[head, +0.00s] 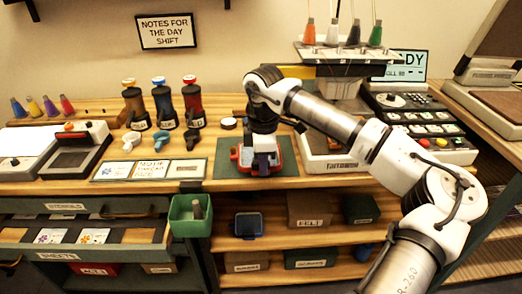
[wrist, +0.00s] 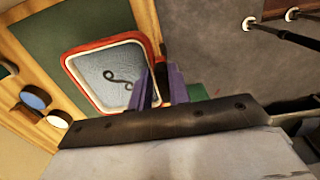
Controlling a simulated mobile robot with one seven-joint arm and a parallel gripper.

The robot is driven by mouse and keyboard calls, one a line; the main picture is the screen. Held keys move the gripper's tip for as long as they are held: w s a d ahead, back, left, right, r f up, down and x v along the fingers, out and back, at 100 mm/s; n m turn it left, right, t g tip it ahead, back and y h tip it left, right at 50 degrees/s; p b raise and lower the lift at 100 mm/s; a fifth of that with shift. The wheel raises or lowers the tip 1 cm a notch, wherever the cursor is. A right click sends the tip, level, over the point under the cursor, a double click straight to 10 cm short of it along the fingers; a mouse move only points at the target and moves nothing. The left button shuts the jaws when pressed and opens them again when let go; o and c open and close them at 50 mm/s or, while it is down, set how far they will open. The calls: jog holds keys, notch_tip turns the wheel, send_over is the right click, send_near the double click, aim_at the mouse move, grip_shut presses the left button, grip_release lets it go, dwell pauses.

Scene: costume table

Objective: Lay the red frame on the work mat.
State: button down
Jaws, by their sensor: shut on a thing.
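The red frame (wrist: 88,97) shows in the wrist view as a rounded red rim around grey cloth with a dark curled mark. In the head view a little of the frame (head: 236,154) shows beside my gripper. My gripper (wrist: 165,84) has purple fingers and is shut on the frame's near right edge. In the head view my gripper (head: 264,160) points down over the green work mat (head: 286,152). The mat (wrist: 35,38) also shows behind the frame in the wrist view. I cannot tell whether the frame touches the mat. The arm and gripper hide part of both.
A white machine base (head: 325,150) stands close to the mat's right. Labelled cards (head: 150,170) lie to its left, and several capped bottles (head: 162,105) stand behind them. A green bin (head: 190,214) hangs at the table's front edge, beside open drawers.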

jog(key=w+p, duration=0.1)
jog(key=w, duration=0.5)
jog(key=shift+w, duration=0.4)
jog(key=shift+f+p, duration=0.55)
jog(key=shift+f, duration=1.2)
jog(key=shift+f, duration=0.15)
jog(key=c, duration=1.3)
grip_release()
